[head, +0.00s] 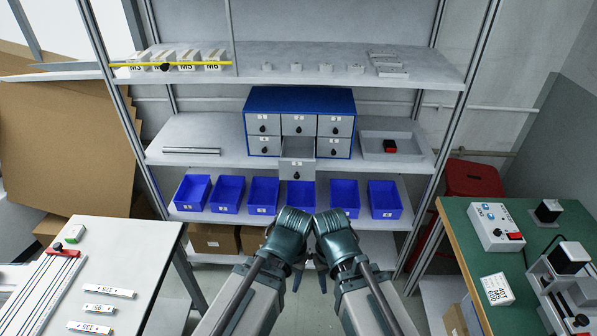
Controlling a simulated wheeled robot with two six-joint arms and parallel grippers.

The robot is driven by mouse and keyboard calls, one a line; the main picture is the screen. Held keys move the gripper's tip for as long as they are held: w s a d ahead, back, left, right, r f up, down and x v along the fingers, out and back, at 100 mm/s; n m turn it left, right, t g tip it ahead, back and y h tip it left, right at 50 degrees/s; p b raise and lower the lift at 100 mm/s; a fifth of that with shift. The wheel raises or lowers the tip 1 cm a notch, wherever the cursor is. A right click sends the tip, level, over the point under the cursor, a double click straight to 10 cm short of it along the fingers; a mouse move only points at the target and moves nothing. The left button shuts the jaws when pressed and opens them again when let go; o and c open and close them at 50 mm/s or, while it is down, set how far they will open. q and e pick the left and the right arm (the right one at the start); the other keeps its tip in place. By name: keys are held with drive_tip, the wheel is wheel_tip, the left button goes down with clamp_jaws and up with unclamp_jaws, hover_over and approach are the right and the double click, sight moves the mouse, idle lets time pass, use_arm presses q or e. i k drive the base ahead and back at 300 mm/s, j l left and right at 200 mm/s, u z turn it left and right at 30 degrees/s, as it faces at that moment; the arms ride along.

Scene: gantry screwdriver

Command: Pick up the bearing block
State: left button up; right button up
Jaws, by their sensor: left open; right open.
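No part in the head view is clearly marked as the bearing block. Several small pale grey blocks (325,67) stand in a row on the top shelf, and flat grey pieces (393,73) lie to their right; I cannot tell whether one is the bearing block. My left gripper (297,281) and my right gripper (322,281) hang close together at the lower middle, in front of the shelf unit. Both are open, mostly hidden behind my wrists, and well below and away from the blocks. Nothing shows in them.
The shelves hold a blue drawer cabinet (300,99) with one drawer (297,170) pulled out, a grey tray (418,138) and several blue bins (344,196). A white table (130,240) stands left, a green-topped bench (465,222) right. Floor shows between them.

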sight(389, 146)
drive_tip(key=i+l+z, duration=0.1)
drive_tip(key=i, duration=0.35)
drive_tip(key=i+l, duration=0.15)
drive_tip(key=i, duration=0.35)
drive_tip(key=z, duration=1.55)
